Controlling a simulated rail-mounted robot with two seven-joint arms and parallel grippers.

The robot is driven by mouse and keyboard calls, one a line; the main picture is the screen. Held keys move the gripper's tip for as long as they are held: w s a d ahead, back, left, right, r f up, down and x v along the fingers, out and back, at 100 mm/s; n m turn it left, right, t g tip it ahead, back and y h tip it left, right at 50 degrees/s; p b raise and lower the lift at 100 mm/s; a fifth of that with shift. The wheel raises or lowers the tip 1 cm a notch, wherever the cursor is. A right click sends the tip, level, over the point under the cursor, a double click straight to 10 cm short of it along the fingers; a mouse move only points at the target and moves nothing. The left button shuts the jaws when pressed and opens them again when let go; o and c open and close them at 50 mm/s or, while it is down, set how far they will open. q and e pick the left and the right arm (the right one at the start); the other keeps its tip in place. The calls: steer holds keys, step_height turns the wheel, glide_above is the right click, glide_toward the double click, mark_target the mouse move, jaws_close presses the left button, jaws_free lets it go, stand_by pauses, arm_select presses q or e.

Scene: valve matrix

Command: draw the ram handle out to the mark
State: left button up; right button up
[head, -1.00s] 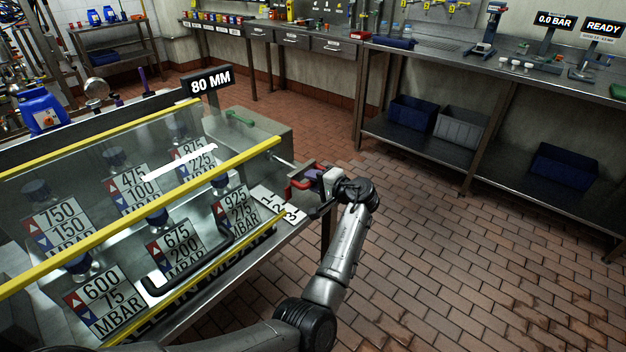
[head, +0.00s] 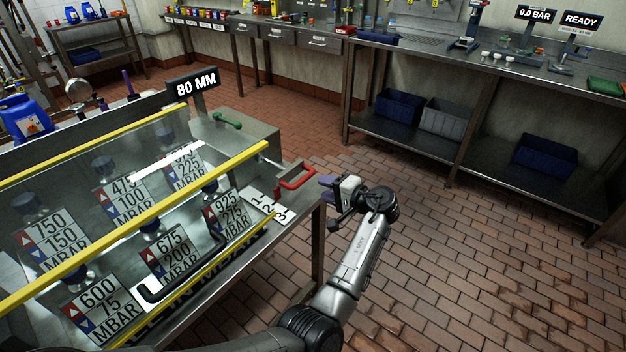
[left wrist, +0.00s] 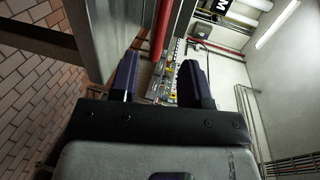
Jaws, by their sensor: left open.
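The ram handle (head: 297,178) is a red D-shaped grip at the right end of the glass-fronted case, on a thin metal rod (head: 269,161). A sign (head: 197,83) above the case reads 80 MM. My left gripper (head: 325,188) is open and empty, a short gap to the right of the handle, with its purple fingers pointing at it. In the left wrist view, a red bar (left wrist: 162,32), likely the handle, shows beyond and between the two open fingers (left wrist: 160,82). My right gripper is not in view.
A plate numbered 1, 2, 3 (head: 268,204) lies by the case's end. Yellow rails (head: 150,219) run along the case. A green handle (head: 227,120) sits on its top. A steel bench (head: 455,65) with bins stands behind. The brick floor (head: 450,270) at right is clear.

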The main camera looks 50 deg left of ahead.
arm_select(q)
steer(key=v, duration=0.4)
steer(key=shift+w+d+r+p, duration=0.1)
steer(key=shift+d+p, duration=0.15)
steer(key=shift+p, duration=0.15)
